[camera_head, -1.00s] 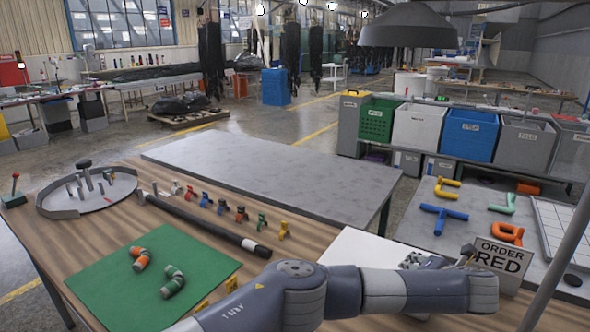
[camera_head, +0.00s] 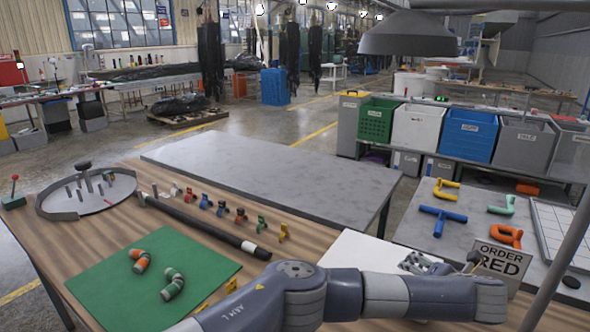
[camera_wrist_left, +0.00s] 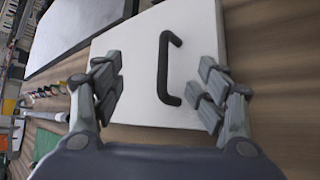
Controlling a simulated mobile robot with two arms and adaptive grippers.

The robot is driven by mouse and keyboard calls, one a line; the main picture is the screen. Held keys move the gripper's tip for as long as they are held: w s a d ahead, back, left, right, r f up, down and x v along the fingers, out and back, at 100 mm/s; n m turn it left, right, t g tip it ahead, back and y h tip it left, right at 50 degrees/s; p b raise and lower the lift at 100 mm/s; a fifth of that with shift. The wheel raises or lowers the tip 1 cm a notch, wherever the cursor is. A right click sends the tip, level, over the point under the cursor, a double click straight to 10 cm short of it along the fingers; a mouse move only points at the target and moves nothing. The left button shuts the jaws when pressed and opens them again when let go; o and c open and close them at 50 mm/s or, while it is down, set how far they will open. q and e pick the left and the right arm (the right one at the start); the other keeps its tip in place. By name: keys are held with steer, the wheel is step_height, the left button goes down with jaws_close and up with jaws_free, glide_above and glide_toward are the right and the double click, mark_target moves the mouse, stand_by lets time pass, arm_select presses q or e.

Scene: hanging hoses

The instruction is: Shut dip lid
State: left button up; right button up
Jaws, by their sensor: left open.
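The dip lid appears to be the white flat panel, which shows in the head view (camera_head: 350,250) and in the left wrist view (camera_wrist_left: 145,55). A black bar handle (camera_wrist_left: 166,68) stands on it in the wrist view. My left gripper (camera_wrist_left: 160,92) is open, with its grey fingers on either side of the handle and apart from it. In the head view my left gripper (camera_head: 440,265) is partly hidden behind my arm, beyond the wrist. The handle cannot be made out there. I cannot tell whether the lid is open or shut. My right gripper is out of view.
An "ORDER RED" sign (camera_head: 500,261) stands close right of my left gripper. A green mat (camera_head: 110,290) with hose pieces, a dark rod (camera_head: 215,232) and several coloured clips lie to the left. The grey slab (camera_head: 270,175) behind is bare.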

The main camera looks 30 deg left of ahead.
arm_select(q)
steer(key=shift+p+v, duration=0.6)
steer(key=shift+v, duration=1.9)
